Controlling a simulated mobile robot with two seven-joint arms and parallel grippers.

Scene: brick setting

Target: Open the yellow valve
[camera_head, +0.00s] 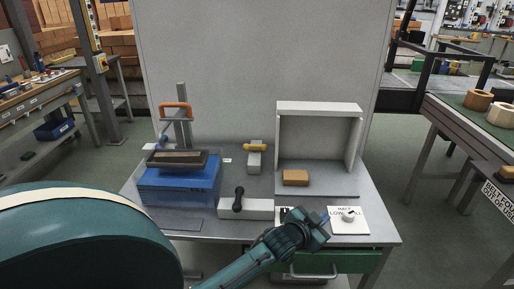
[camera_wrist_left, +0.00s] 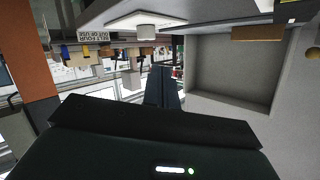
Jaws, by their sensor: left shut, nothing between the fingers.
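The yellow valve (camera_head: 255,147) is a short yellow handle lying crosswise on top of a grey block near the back middle of the table in the head view. My left gripper (camera_head: 325,219) is near the table's front edge, to the right of the valve and nearer to me, apart from it. Its fingers also show in the left wrist view (camera_wrist_left: 163,86), shut together with nothing between them. My right gripper is not in view.
An open-fronted grey box (camera_head: 320,110) with a tan brick (camera_head: 295,177) stands right of the valve. A grey block (camera_head: 262,209) with a black lever (camera_head: 239,199) lies in front. A blue press (camera_head: 180,184) stands left. A white card with a knob (camera_head: 348,215) lies beside my gripper.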

